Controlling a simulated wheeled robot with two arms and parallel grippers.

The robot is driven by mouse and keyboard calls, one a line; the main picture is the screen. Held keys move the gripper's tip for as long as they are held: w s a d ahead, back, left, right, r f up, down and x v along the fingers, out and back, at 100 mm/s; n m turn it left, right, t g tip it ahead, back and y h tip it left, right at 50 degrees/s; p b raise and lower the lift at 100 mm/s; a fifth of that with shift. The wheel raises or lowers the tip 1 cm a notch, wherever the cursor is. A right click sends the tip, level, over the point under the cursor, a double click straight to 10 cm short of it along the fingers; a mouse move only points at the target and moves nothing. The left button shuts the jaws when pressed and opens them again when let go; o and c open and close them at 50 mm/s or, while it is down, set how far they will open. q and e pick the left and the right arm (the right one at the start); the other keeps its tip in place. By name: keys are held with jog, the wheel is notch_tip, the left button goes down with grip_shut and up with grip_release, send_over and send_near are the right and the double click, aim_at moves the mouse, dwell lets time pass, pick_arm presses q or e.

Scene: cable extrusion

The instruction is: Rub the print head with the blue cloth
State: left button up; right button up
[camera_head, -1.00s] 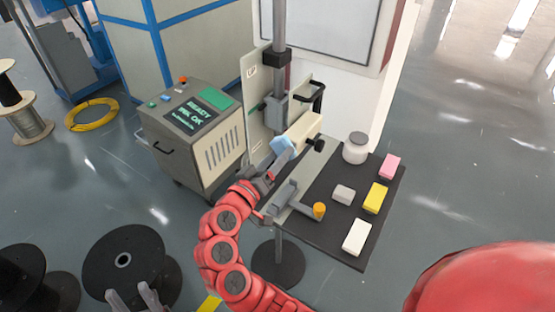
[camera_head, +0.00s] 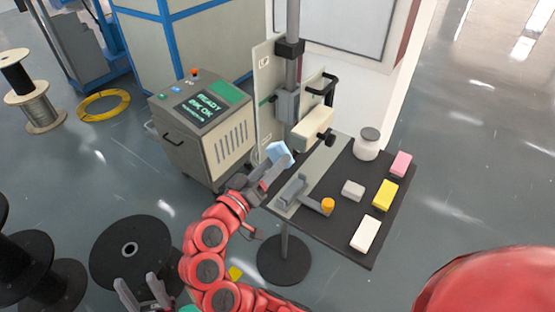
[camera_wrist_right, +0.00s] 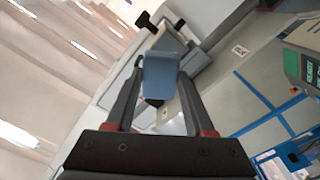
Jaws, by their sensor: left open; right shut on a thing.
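The blue cloth (camera_head: 279,153) is a small light-blue pad pinched between the fingertips of my right gripper (camera_head: 272,168). The wrist view shows the cloth (camera_wrist_right: 160,78) between both fingers of the right gripper (camera_wrist_right: 160,95). The print head (camera_head: 313,127) is a beige block with a black knob on the upright post. The cloth is just below and left of its near end, apparently a little apart. In the wrist view the cloth covers part of the print head (camera_wrist_right: 168,40). My left gripper (camera_head: 146,292) is open and empty at the bottom left.
A dark table (camera_head: 345,236) right of the post carries a white jar (camera_head: 367,146), pink, yellow and white blocks, a grey block and an orange-capped part. A grey control cabinet (camera_head: 205,130) stands left. Black spools (camera_head: 130,255) are on the floor near my left gripper.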

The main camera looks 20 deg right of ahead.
jog(key=shift+v, duration=1.5)
